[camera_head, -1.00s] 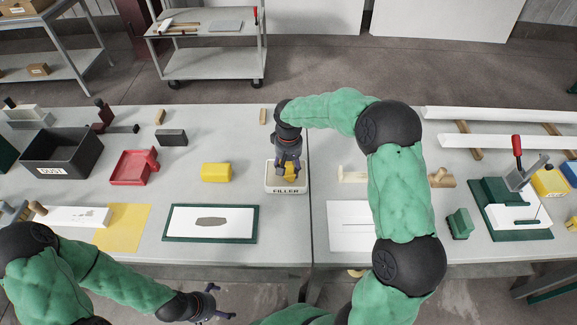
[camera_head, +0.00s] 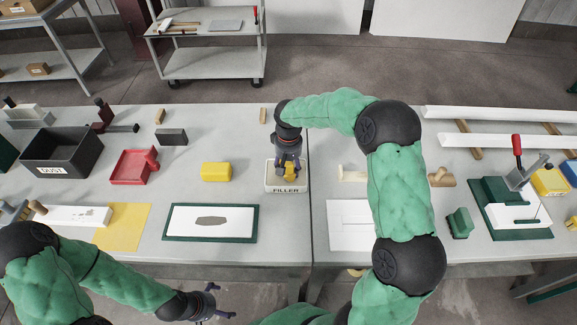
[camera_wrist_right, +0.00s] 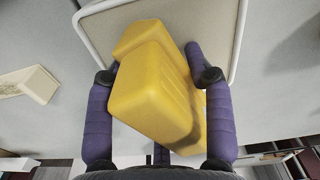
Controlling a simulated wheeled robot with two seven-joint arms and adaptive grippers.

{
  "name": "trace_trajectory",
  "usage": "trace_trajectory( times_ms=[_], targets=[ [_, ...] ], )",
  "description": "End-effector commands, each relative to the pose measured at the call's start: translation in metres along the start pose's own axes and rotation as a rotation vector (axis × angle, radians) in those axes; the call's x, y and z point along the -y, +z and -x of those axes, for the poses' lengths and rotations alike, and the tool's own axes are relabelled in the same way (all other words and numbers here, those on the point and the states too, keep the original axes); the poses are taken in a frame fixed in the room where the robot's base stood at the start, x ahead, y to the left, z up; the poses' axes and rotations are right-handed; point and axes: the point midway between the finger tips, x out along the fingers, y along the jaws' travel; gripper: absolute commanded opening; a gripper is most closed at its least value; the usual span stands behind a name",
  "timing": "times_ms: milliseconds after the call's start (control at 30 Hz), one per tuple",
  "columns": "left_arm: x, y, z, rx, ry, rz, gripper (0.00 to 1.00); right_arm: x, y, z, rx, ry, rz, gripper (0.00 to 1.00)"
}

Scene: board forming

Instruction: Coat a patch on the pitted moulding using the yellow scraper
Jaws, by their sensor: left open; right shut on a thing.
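My right gripper (camera_head: 289,172) is low over the white tray marked FILLER (camera_head: 286,189). It is shut on the yellow scraper (camera_head: 291,169), whose thick yellow body (camera_wrist_right: 158,85) lies between the purple fingers in the right wrist view. The fingers hide part of it, and its working edge is not clear. A white moulding with small grey pits (camera_head: 82,216) lies at the left, beside and partly over a yellow sheet (camera_head: 127,222). My left gripper (camera_head: 214,304) is open and empty, in front of the table edge.
A white panel with a grey-brown patch (camera_head: 211,221) lies on a green mat at front centre. A yellow block (camera_head: 215,172), a red tray (camera_head: 133,167) and a black DUST bin (camera_head: 62,154) stand behind. A green clamping fixture (camera_head: 507,211) is at right.

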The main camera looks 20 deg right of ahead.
Motion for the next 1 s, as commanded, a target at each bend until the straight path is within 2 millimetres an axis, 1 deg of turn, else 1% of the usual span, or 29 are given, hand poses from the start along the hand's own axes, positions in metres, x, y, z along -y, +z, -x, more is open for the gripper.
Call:
trace_trajectory(
  times_ms=[367,1000],
  targets=[
    [-0.001,0.0,0.001,0.0,0.0,0.0,1.0,0.0,0.001,0.0,0.003,0.0,0.001,0.01],
    [-0.011,0.001,0.029,0.0,0.0,0.0,1.0,0.0,0.0,0.044,0.0,0.0,0.001,0.01]
  ],
)
